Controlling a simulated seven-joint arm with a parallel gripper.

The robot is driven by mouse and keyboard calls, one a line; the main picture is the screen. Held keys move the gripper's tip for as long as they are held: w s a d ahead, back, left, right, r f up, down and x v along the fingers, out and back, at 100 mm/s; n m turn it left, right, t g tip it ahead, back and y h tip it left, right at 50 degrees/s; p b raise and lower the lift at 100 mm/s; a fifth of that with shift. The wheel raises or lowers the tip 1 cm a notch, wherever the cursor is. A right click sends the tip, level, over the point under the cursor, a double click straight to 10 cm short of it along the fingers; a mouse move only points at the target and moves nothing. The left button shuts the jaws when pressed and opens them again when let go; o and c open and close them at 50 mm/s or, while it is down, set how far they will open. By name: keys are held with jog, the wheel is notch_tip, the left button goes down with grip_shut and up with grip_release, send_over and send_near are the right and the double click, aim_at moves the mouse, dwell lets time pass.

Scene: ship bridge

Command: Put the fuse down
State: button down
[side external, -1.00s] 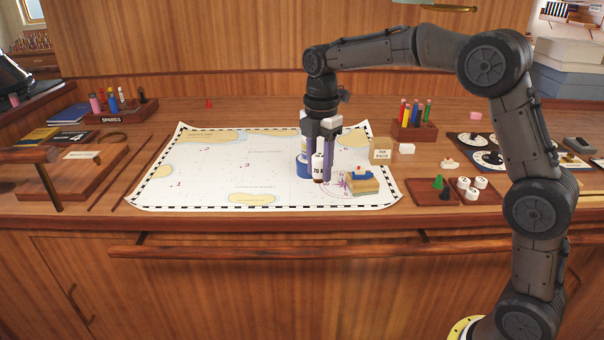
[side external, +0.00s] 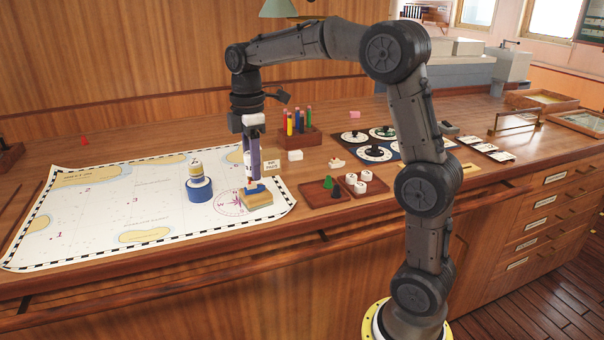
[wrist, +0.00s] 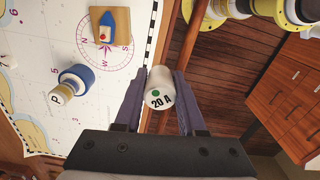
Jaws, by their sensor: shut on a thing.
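In the side view my gripper (side external: 250,172) points down near the chart's right part, behind the wooden block with a blue boat shape (side external: 256,198). The fuse is mostly hidden by the fingers there, and I cannot tell whether it touches anything below. The chart (side external: 100,200) lies flat on the wooden desk. A white and yellow cylinder with a blue base (side external: 198,185) stands on it, left of my gripper.
A small "INK PADS" box (side external: 271,166) is close right of my gripper. A rack of coloured pens (side external: 300,136) stands behind it. Right are a white block (side external: 295,155), trays with white pieces (side external: 357,184) and dark dial plates (side external: 374,152). The chart's left side is mostly clear.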

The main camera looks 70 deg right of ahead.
jog(key=s+d+m, duration=0.4)
jog(key=s+d, duration=0.1)
jog(key=d, duration=0.5)
jog(key=s+d+m, duration=0.4)
jog(key=d, duration=0.5)
send_over(305, 172)
notch_tip(305, 172, down, 10)
jog(key=shift+a, duration=0.15)
jog(key=shift+f, duration=1.7)
jog(key=shift+f, duration=0.15)
jog(key=c, duration=0.5)
grip_release()
